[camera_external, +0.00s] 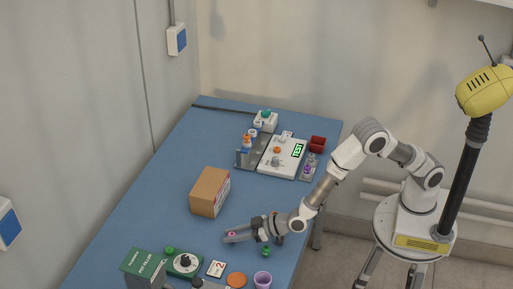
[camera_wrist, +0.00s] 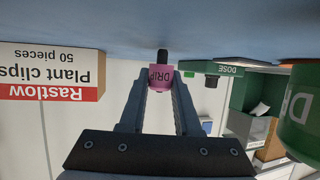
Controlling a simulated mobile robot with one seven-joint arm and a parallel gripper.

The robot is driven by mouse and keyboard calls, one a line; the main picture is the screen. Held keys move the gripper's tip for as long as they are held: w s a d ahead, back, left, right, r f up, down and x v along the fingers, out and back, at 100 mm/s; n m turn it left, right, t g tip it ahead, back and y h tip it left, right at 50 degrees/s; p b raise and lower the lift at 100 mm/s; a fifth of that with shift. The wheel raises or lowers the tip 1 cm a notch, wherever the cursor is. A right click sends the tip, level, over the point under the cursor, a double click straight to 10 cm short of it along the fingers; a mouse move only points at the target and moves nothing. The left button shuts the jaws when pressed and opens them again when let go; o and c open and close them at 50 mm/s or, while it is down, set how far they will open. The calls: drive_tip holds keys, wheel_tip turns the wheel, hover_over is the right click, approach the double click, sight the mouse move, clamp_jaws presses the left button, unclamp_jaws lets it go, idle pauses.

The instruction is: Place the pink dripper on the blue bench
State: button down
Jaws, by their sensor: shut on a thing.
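The pink dripper (camera_wrist: 161,78) has a dark label reading "DRIP" and a black end. My gripper (camera_wrist: 160,92) is shut on it, with one finger on each side. In the external view the dripper is a small pink spot (camera_external: 231,234) between the fingertips of my gripper (camera_external: 230,237). My gripper lies low and nearly level over the front part of the blue bench (camera_external: 165,212). In the wrist view the bench (camera_wrist: 120,22) is at the top, and the dripper's black end points towards it. I cannot tell whether the dripper touches the bench.
A cardboard plant-clips box (camera_external: 209,191) stands just behind my gripper. A small green item (camera_external: 266,251) is beside my wrist. In front are a green dial device (camera_external: 185,263), a green box (camera_external: 146,267), an orange disc (camera_external: 236,280) and a purple cup (camera_external: 262,279). Bench left of the cardboard box is clear.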

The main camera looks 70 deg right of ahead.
drive_tip(key=shift+f, duration=0.2)
drive_tip(key=c, duration=0.6)
unclamp_jaws()
drive_tip(key=shift+r, duration=0.1)
drive_tip(key=shift+r, duration=0.15)
drive_tip(key=shift+s+r, duration=0.15)
drive_tip(key=shift+s, duration=0.05)
drive_tip(key=p+v, duration=0.1)
drive_tip(key=v, duration=1)
drive_tip(key=shift+s+d+r, duration=0.1)
drive_tip(key=shift+s, duration=0.15)
